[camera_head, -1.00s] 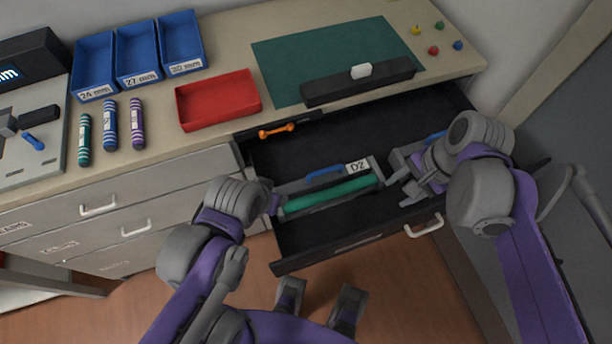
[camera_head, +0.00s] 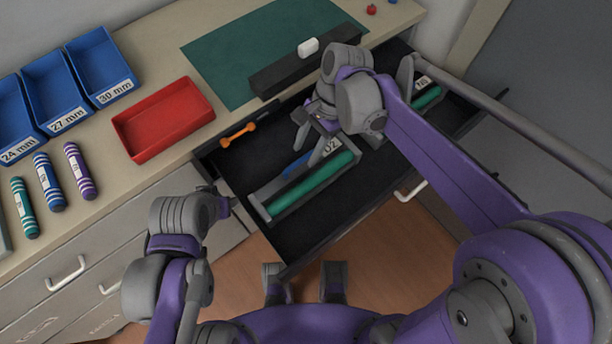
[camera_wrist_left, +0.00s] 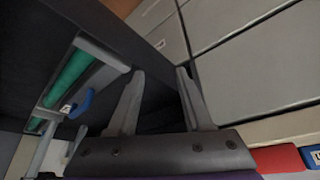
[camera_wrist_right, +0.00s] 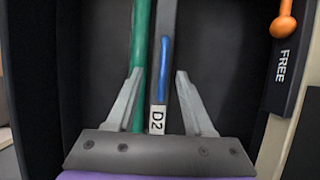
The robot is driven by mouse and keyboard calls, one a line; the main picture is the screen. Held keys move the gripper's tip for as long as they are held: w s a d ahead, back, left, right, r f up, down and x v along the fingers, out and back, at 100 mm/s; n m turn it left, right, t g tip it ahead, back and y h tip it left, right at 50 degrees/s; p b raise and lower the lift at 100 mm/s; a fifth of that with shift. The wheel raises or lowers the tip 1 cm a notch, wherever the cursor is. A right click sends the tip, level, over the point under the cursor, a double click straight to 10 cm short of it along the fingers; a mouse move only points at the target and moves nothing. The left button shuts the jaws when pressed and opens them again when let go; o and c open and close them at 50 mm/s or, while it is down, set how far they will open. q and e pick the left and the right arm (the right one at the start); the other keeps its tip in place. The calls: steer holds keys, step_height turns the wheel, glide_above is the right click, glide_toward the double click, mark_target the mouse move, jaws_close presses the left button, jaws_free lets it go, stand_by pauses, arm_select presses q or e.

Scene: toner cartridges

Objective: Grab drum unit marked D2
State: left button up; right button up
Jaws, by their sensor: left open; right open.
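The drum unit marked D2 (camera_head: 308,190) lies in the open drawer, a grey frame with a green roller and a blue handle. In the right wrist view its blue handle (camera_wrist_right: 163,75) and D2 label show between the open fingers of my right gripper (camera_wrist_right: 160,74). In the head view my right gripper (camera_head: 308,144) is over the unit's label end, partly hiding it; contact cannot be told. My left gripper (camera_head: 228,198) is open and empty near the drawer's left front side. The left wrist view shows a drum unit's green roller (camera_wrist_left: 68,78) left of its fingers.
The drawer (camera_head: 340,222) also holds another green-roller unit (camera_head: 427,97) at the right, partly hidden by my right arm. An orange piece (camera_head: 238,135) lies at the drawer's back left. A red tray (camera_head: 165,120) and a black bar (camera_head: 290,76) are on the counter.

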mark_target(301, 160)
steer(key=x, duration=0.5)
steer(key=shift+w+f, duration=0.2)
steer(key=shift+w, duration=0.1)
jaws_close()
stand_by(1.1)
